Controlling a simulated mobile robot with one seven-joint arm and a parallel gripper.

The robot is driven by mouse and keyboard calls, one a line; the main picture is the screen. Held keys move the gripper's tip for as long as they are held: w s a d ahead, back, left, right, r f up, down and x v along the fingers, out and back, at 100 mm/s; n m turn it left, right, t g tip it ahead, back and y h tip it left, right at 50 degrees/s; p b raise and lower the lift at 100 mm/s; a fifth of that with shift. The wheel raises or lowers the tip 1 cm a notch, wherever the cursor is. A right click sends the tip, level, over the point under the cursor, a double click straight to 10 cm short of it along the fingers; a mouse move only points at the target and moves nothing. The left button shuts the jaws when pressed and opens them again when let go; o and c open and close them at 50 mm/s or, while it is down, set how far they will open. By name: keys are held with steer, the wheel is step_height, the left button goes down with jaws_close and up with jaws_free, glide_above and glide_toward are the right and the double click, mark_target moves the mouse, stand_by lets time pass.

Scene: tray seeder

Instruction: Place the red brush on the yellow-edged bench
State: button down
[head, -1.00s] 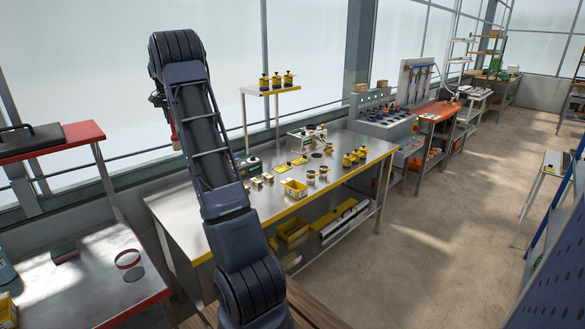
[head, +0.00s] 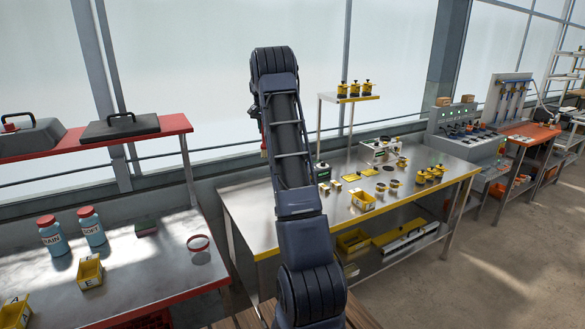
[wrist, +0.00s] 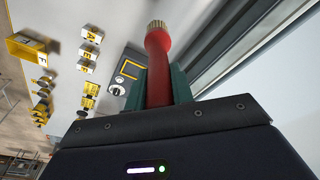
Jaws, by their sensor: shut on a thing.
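The red brush (wrist: 157,60) is held between the green fingers of my gripper (wrist: 165,88) in the wrist view, with its tan bristle end pointing away from the palm. In the head view my gripper is mostly hidden behind my arm; a bit of the red brush (head: 263,148) shows at the arm's left side. The yellow-edged bench (head: 245,208) stands behind and to the right of my arm, with a steel top. The brush is above the bench's left part, apart from its top as far as I can tell.
The bench holds a yellow bin (head: 363,200), several small yellow-black items and a white device (head: 380,152). A raised shelf (head: 347,98) stands at its back. A red-edged bench (head: 120,262) with jars lies left. Bare steel shows at the yellow-edged bench's front left.

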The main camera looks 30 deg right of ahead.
step_height(320, 180, down, 19)
stand_by(0.6)
steer(key=shift+f, duration=0.1)
steer(key=c, duration=1.2)
jaws_free()
